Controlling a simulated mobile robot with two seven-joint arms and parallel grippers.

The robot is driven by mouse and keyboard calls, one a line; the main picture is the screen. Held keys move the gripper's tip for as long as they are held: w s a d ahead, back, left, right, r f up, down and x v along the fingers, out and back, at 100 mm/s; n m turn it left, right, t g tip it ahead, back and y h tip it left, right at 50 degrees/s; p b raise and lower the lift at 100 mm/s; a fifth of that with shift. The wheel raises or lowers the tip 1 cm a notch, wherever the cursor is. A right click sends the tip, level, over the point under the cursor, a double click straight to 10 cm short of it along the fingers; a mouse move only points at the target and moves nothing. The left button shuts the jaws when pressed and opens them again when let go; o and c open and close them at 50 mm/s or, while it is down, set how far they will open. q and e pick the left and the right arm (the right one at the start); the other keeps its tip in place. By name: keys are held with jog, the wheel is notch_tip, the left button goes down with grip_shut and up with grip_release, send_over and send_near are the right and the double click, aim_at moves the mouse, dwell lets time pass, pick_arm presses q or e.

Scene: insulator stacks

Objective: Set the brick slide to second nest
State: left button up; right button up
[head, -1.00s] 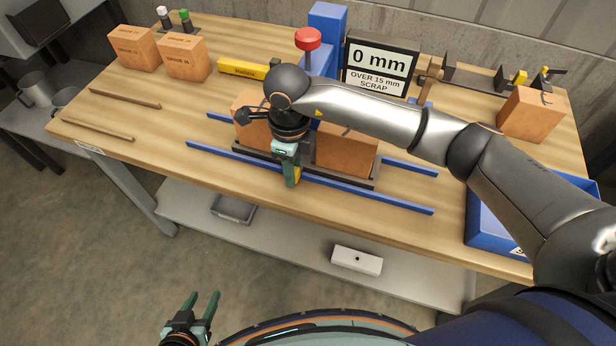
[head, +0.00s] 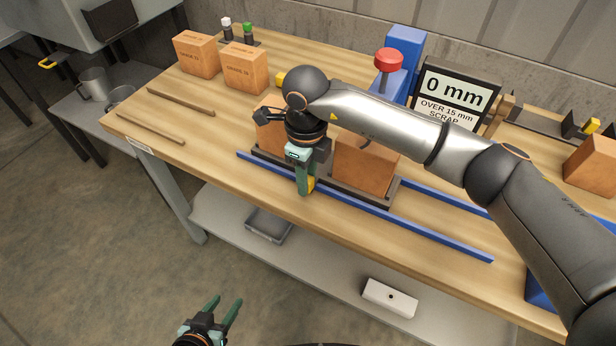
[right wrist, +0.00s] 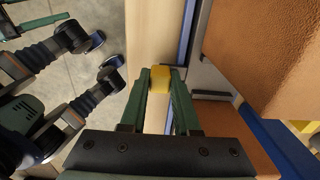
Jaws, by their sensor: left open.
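The brick slide (head: 385,200) is a dark tray on two blue rails (head: 440,236), carrying two orange bricks (head: 364,167), (head: 268,130). It sits near the rails' left end. My right gripper (head: 306,189) points down at the slide's front edge, shut on the yellow handle (head: 312,184). In the right wrist view the handle (right wrist: 160,78) sits between both fingertips. My right arm hides part of the left brick and the gap between the bricks. My left gripper (head: 225,302) is open and empty, low in front of the table, away from the slide.
A blue post with a red knob (head: 388,60) and a display (head: 452,92) reading 0 mm stand behind the slide. Two more bricks (head: 196,54), (head: 245,68) stand at the back left, and another (head: 592,166) at the right. Thin wooden strips (head: 180,101) lie at the left.

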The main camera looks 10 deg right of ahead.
jog(key=shift+o, duration=1.4)
jog(key=shift+w+a, duration=0.2)
jog(key=shift+a, duration=0.05)
jog(key=shift+o, duration=0.8)
pick_arm(q)
jog(key=shift+s+a+f, duration=0.1)
jog(key=shift+s+f, duration=0.05)
jog(key=shift+s, duration=0.05)
pick_arm(e)
jog(key=shift+d, duration=0.1)
pick_arm(q)
jog(key=shift+w, duration=0.25)
pick_arm(e)
notch_tip(320, 180, up, 13)
jog(key=shift+s+f, duration=0.1)
jog(key=shift+f, duration=0.1)
